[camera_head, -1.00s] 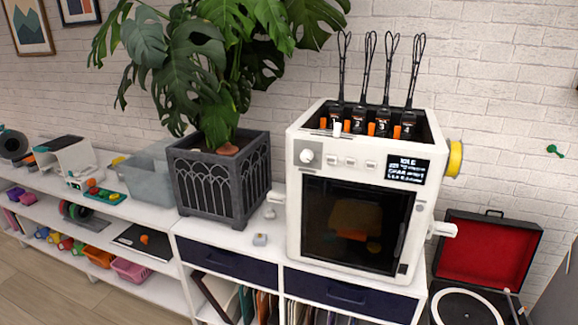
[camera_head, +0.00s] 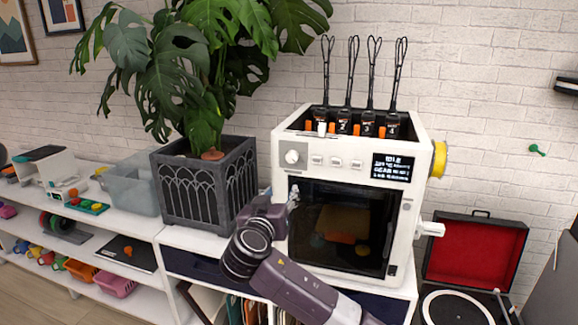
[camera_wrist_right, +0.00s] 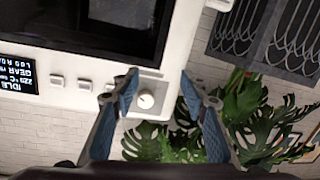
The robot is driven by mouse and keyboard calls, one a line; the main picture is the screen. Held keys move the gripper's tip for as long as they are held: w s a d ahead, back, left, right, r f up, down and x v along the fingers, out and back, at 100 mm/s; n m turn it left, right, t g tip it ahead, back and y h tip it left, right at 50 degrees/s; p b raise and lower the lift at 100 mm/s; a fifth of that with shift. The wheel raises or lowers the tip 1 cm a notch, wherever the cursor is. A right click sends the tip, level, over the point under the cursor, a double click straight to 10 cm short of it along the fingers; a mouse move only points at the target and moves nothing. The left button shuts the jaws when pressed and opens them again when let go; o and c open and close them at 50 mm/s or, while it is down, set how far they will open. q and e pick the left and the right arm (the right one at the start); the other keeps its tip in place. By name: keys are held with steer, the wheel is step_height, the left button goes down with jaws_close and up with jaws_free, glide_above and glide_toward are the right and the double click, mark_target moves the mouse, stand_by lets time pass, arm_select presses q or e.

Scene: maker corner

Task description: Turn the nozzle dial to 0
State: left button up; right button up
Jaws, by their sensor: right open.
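The nozzle dial (camera_head: 292,156) is a round white knob on a grey plate at the upper left of the white printer's front (camera_head: 282,227). In the right wrist view the dial (camera_wrist_right: 147,100) appears between my spread fingers, with a small dark mark on it. My right gripper (camera_head: 294,192) is just below the dial in the head view, in front of the printer's upper left door corner. It also shows in the right wrist view (camera_wrist_right: 159,78), open and empty. Contact with the dial is not visible. My left gripper is not in view.
Several small buttons (camera_head: 336,162) and a display (camera_head: 391,168) reading IDLE sit right of the dial. A potted plant (camera_head: 205,190) stands close on the left. A yellow spool (camera_head: 439,159) is on the printer's right side; an open record player (camera_head: 470,260) is farther right.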

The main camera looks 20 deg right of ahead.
steer(key=m+h, duration=0.1)
steer(key=m, duration=0.1)
glide_toward(291, 158)
steer(key=shift+t, duration=0.4)
steer(key=p+x, duration=0.2)
steer(key=x, duration=0.5)
steer(key=shift+s+d+f, duration=0.1)
steer(key=shift+s+f, duration=0.05)
steer(key=shift+w+d+f+p, duration=0.1)
steer(key=shift+w+d+p, duration=0.25)
steer(key=shift+w, duration=0.2)
steer(key=shift+a, duration=0.1)
jaws_close()
steer(key=shift+f, duration=0.1)
